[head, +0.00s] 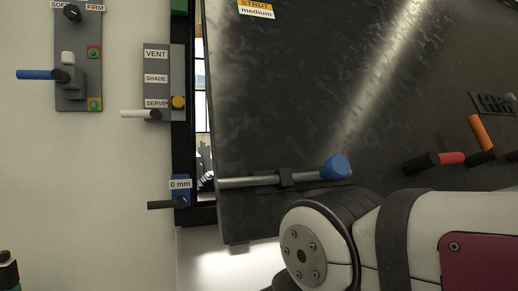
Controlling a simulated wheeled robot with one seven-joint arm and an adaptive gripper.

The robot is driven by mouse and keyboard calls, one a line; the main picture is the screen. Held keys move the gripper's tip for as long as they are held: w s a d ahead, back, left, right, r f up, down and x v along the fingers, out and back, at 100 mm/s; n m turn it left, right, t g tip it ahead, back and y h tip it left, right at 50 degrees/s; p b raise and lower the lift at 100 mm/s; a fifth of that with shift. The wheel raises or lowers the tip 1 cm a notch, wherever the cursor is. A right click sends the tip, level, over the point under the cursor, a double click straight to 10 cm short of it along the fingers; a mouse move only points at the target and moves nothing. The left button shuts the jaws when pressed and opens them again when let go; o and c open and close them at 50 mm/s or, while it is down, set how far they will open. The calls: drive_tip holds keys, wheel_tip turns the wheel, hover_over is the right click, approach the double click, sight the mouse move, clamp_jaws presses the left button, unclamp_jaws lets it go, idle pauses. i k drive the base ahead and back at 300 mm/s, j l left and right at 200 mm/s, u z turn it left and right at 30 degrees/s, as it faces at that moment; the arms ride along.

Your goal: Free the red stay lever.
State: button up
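The red stay lever (452,158) is on the dark panel at the right. It lies nearly level, with a black end on its left and a dark mount on its right. An orange lever (480,131) rises at a tilt just above that mount. I cannot tell whether the red lever is latched. My arm crosses the lower right in front of the panel, below the red lever. My gripper is outside the view.
A rod with a blue knob (336,167) runs along the panel's lower left. At left, a wall holds a grey plate with a blue lever (36,75), a VENT/SHADE/SERVE plate with a white lever (134,114), and a black lever (162,205) at a 0 mm label.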

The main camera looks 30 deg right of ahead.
sight(432, 160)
drive_tip(key=i+z, duration=0.1)
drive_tip(key=z, duration=0.35)
drive_tip(key=j+z, duration=0.15)
drive_tip(key=z, duration=0.35)
drive_tip(key=j+z, duration=0.15)
drive_tip(key=z, duration=0.3)
drive_tip(key=i+j+z, duration=0.1)
drive_tip(key=z, duration=0.35)
drive_tip(key=j+z, duration=0.15)
drive_tip(key=j, duration=0.25)
